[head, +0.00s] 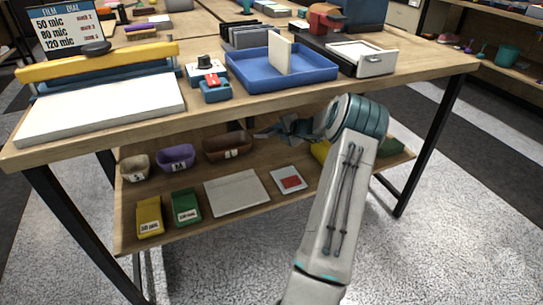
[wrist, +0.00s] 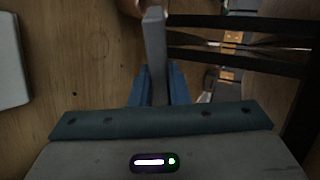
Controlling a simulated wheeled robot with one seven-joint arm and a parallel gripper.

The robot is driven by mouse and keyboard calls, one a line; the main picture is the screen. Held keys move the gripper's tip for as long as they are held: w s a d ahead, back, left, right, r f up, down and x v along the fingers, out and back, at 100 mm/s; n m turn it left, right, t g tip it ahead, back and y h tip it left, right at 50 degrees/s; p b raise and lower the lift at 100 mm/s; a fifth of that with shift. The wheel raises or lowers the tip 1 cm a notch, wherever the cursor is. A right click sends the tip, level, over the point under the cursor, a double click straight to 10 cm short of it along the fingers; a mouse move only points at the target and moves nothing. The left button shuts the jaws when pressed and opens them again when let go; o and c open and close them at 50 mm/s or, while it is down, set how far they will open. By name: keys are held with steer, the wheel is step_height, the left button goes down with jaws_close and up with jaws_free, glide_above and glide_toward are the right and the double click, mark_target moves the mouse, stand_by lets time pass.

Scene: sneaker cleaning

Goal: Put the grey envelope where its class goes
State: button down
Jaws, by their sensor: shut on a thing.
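My gripper (head: 290,128) is over the lower shelf, at the right of the brown bin, with its teal fingers pointing left. In the wrist view the fingers (wrist: 157,85) are shut on a thin grey flat thing (wrist: 155,45), seen nearly edge-on, which looks like the grey envelope. In the head view it is hard to make out at the fingers. A sign (head: 68,28) on the tabletop lists 50, 80 and 120 mic; its smaller text is unreadable. The lower shelf holds a whitish bin (head: 135,167), a purple bin (head: 176,158) and a brown bin (head: 228,148), each labelled.
On the shelf lie a yellow pack (head: 149,216), a green pack (head: 186,207), a grey panel (head: 237,192) and a red-marked card (head: 289,180). Above stand a blue tray (head: 310,77) with an upright cream piece, a sealer (head: 100,95) and an open drawer (head: 372,62). The table edge overhangs the shelf.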

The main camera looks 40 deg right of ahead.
steer(key=shift+s+d+f, duration=0.2)
steer(key=shift+f, duration=0.2)
steer(key=f+b, duration=0.1)
steer(key=f, duration=0.2)
steer(key=f+b, duration=0.2)
steer(key=f, duration=0.1)
steer(key=shift+s+d+f, duration=0.15)
steer(key=shift+d+f, duration=0.05)
steer(key=shift+f, duration=0.15)
step_height(320, 180, down, 2)
steer(key=b, duration=0.3)
steer(key=shift+f, duration=0.15)
steer(key=c, duration=1.6)
jaws_free()
steer(key=shift+o, duration=0.2)
steer(key=shift+s, duration=0.1)
